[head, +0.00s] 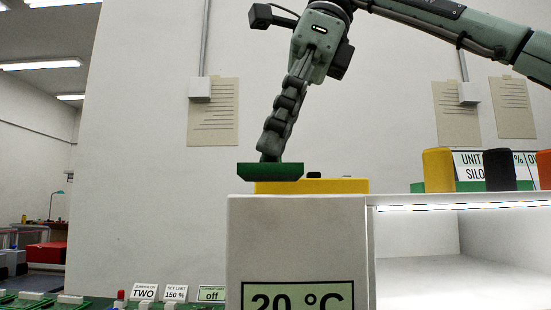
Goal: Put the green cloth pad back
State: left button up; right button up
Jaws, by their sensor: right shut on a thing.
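My right gripper (270,156) reaches down from the upper right and is shut on the green cloth pad (270,173). The pad is a dark green flat block, held roughly level at the top left corner of the white cabinet (297,230). It overlaps the left end of a yellow flat thing (330,186) on the cabinet top. I cannot tell whether the pad touches the yellow thing or hangs just in front of it. My left gripper is not in view.
A yellow cylinder (438,170), a black one (499,170) and an orange one (544,169) stand on the right shelf top, before a sign. A lit, empty-looking recess (440,260) lies below. Small labels (176,293) stand at lower left. Papers (213,112) hang on the wall.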

jog(key=shift+f+p, duration=0.3)
jog(key=shift+f, duration=0.15)
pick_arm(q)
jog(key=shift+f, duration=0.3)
pick_arm(e)
jog(key=shift+f, duration=0.3)
jog(key=shift+f, duration=0.1)
jog(key=shift+f, duration=0.15)
jog(key=o, duration=1)
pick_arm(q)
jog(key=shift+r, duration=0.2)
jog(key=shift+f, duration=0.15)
